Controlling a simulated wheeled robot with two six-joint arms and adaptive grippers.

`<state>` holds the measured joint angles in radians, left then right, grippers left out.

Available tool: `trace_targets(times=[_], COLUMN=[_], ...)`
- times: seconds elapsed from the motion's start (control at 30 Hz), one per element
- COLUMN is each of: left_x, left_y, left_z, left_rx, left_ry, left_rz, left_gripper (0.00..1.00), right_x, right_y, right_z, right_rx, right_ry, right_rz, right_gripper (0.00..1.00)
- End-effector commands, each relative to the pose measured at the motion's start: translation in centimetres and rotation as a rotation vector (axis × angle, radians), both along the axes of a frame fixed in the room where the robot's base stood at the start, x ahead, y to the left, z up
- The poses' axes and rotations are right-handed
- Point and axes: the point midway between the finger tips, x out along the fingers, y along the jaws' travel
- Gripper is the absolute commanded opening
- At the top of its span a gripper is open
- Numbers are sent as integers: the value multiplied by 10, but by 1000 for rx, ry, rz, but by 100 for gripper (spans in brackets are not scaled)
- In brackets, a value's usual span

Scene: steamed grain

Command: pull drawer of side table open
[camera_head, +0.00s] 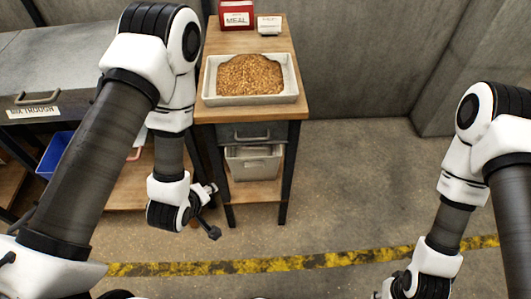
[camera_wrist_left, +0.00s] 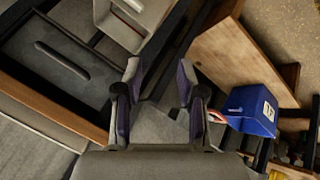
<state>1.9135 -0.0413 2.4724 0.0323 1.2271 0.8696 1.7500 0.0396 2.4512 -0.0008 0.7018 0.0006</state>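The side table (camera_head: 203,113) stands at the centre, with a wooden top and dark legs. Its grey drawer front (camera_head: 224,134) with a bar handle (camera_head: 250,137) sits under the top and looks shut. In the left wrist view the drawer front (camera_wrist_left: 35,75) and handle (camera_wrist_left: 62,62) show at upper left. My left gripper (camera_head: 214,212) is in front of and left of the table's lower part, apart from the handle. Its fingers are spread and empty in the left wrist view (camera_wrist_left: 158,88). My right gripper (camera_head: 388,294) is at the bottom edge, mostly cut off.
A white tray (camera_head: 207,97) of grain, a red box (camera_head: 236,8) and a small white container (camera_head: 269,25) are on the table. A grey bin (camera_head: 253,165) stands on its shelf. A metal bench (camera_head: 50,65) and blue bin (camera_head: 55,152) are left. Floor at right is clear.

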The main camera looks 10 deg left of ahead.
Motion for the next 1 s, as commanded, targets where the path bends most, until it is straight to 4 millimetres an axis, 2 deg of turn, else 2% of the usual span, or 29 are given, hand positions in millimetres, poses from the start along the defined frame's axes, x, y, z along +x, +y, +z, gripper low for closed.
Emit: trace_targets(times=[0.03,0.17,0.3,0.43,0.5,0.6,0.73,0.87,1.0], left_x=[13,51,89,111,117,122,122,123,140], left_y=[-2,-9,-21,-33,-39,-48,-55,-57,-59], left_z=[-17,-23,-27,-25,-25,-23,-13,-3,3], left_rx=[-31,-155,-328,-479,-548,-627,-690,-711,-712], left_ry=[-62,-255,-494,-689,-778,-885,-971,-997,-999], left_rz=[33,133,205,213,200,173,140,129,127], left_gripper=[39,39,39,39,39,39,39,39,39], right_x=[0,0,0,0,0,1,1,1,1], right_y=[0,-1,-1,-1,-1,-1,-2,-1,-1], right_z=[-32,-84,-158,-225,-261,-303,-330,-332,-330], right_rx=[0,0,0,0,0,0,0,0,0], right_ry=[0,0,1,1,1,0,0,0,0], right_rz=[0,-1,0,0,0,0,0,0,0], right_gripper=[31,31,31,31,31,31,31,31,31])
